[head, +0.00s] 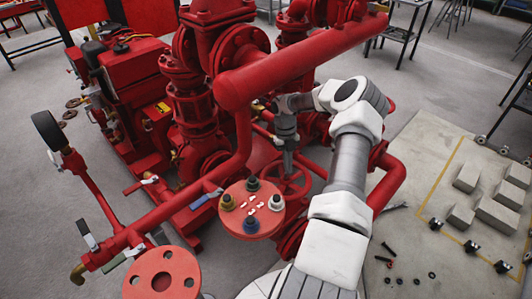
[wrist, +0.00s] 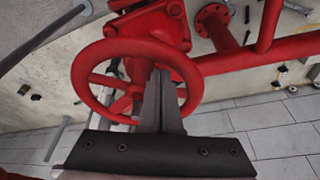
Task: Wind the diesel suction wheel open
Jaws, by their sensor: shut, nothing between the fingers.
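A red spoked handwheel (wrist: 80,86) fills the upper left and middle of the wrist view, mounted on a red flanged valve body (wrist: 156,28). No label shows whether it is the diesel suction wheel. My gripper (wrist: 160,76) is shut and empty. Its fingers cross in front of the wheel's lower right rim, with the tips over the wheel's inside near the hub. I cannot tell whether they touch the rim or spokes. In the head view the handwheel (head: 298,190) is below my gripper (head: 288,172), partly hidden by it and by my arm.
A thick red pipe (head: 300,65) crosses above the wheel. A red round plate with several coloured caps (head: 238,222) stands close to its left. The red engine (head: 135,75) is at the upper left. Grey blocks (head: 497,216) and small parts lie on a pale slab at right.

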